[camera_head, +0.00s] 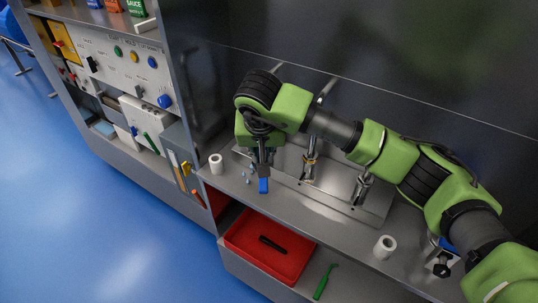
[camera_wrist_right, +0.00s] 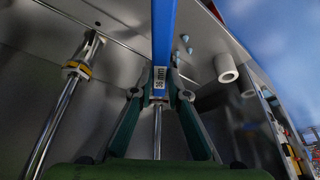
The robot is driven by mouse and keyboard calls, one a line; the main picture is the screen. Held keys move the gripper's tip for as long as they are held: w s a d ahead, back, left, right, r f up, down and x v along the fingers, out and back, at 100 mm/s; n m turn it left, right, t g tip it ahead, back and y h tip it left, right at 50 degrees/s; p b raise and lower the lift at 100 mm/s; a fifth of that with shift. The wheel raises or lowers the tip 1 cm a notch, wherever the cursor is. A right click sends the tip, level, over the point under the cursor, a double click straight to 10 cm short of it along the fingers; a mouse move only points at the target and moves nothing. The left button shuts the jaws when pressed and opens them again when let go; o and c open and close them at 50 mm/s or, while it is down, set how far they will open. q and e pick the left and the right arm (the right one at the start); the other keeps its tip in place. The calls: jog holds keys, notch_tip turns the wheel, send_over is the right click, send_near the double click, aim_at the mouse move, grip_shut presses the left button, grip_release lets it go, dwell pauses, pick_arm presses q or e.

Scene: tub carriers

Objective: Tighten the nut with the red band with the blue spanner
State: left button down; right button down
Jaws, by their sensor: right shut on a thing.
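The blue spanner (camera_head: 263,186) hangs from my right gripper (camera_head: 263,162) in the head view, over the front left of a metal plate. In the right wrist view, my right gripper (camera_wrist_right: 160,94) is shut on the spanner (camera_wrist_right: 164,35), near a white label reading 36 mm. A metal rod (camera_wrist_right: 157,130) shows between the fingers; anything at its top is hidden. A nut with a yellow-orange band (camera_wrist_right: 78,69) sits on another rod to the left; it also shows in the head view (camera_head: 308,180). I cannot make out a red band. My left gripper is out of view.
The metal plate (camera_head: 325,193) carries upright posts, one at its right (camera_head: 361,187). White rollers stand left (camera_head: 216,164) and right (camera_head: 385,246) on the shelf. Below are a red tray (camera_head: 240,238) holding a black object and a green tool (camera_head: 325,282).

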jog(key=shift+w+a+m, duration=0.1)
jog(key=shift+a+m, duration=0.7)
jog(key=shift+a, duration=0.05)
jog(key=shift+n+b, duration=0.3)
jog(key=shift+b, duration=0.2)
jog(key=shift+r, duration=0.1)
jog(key=s+a+b, duration=0.1)
jog(key=s, duration=0.6)
jog(key=shift+s+a, duration=0.3)
jog(key=shift+s, duration=0.1)
dwell(0.5)
dwell(0.5)
